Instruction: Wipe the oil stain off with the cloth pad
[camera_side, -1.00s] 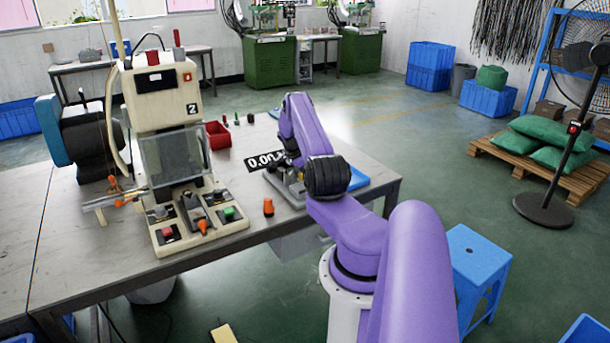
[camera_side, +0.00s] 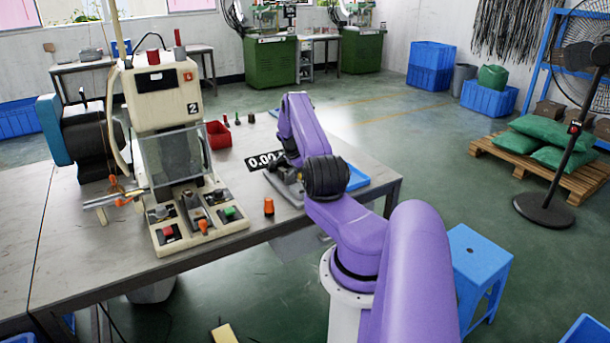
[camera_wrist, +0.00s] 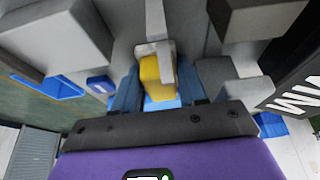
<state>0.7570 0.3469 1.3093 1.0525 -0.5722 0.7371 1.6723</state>
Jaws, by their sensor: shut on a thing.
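In the wrist view my gripper (camera_wrist: 157,88) has blue fingers on either side of a yellow thing (camera_wrist: 152,72), and it is shut on it. This yellow thing looks like the cloth pad, but its shape is partly hidden by a pale grey upright part in front of it. A small blue patch shows just below it. In the side view my arm's last links reach down over the right part of the table, and the gripper's fingertips and the pad are hidden there. I cannot make out the oil stain in either view.
A cream machine (camera_side: 168,150) with a button base stands on the metal table (camera_side: 90,265) to the left. An orange-topped part (camera_side: 269,206) stands near the front edge. A red bin (camera_side: 218,134), a black number sign (camera_side: 262,159) and a blue tray (camera_side: 357,177) are close by.

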